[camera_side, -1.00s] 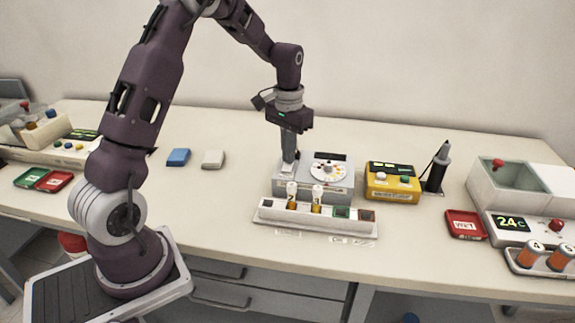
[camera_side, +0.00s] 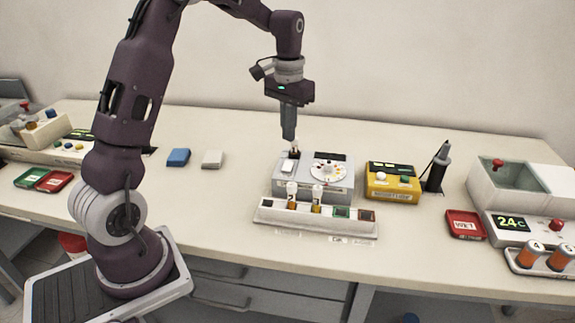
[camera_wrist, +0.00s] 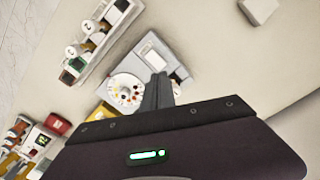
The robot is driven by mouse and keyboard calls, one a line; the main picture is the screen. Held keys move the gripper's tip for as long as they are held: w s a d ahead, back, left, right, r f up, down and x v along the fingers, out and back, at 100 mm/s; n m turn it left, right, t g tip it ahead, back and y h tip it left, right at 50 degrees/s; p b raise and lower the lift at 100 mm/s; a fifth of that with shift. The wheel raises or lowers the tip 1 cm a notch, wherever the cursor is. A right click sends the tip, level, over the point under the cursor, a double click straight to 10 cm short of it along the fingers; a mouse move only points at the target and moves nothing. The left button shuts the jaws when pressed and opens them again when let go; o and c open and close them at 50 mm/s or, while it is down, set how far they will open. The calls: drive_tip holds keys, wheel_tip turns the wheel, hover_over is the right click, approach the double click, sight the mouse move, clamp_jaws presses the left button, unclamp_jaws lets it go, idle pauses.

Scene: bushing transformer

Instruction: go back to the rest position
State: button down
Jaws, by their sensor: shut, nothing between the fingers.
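My gripper (camera_side: 288,138) is shut and empty. It points down just above the left part of the grey device (camera_side: 312,186) with the round dial (camera_side: 329,169). A small gap shows between the fingertips and a dark piece on top of the device. In the wrist view my gripper (camera_wrist: 158,82) shows with its fingers together over the same grey device (camera_wrist: 140,63). My arm reaches in from the upper left.
In front of the device stands a white rack (camera_side: 318,222) with two vials. A yellow box (camera_side: 392,180) and a black pen-like tool (camera_side: 438,168) stand to the right. Blue (camera_side: 178,157) and white (camera_side: 213,159) blocks lie left. The space above the table is clear.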

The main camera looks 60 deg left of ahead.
drive_tip(key=shift+r, duration=0.15)
drive_tip(key=s+d+r+m+t, duration=0.1)
drive_tip(key=s+d+r+t, duration=0.2)
drive_tip(key=s+d+r, duration=0.7)
drive_tip(key=s+d+m+t, duration=0.1)
drive_tip(key=s+d, duration=0.2)
drive_tip(key=s, duration=0.4)
drive_tip(key=s+d+f+m+t, duration=0.1)
drive_tip(key=s+d, duration=0.3)
drive_tip(key=s, duration=0.4)
drive_tip(key=shift+s+d+t, duration=0.15)
drive_tip(key=shift+s+t, duration=0.1)
drive_tip(key=shift+t, duration=0.05)
drive_tip(key=shift+f, duration=0.1)
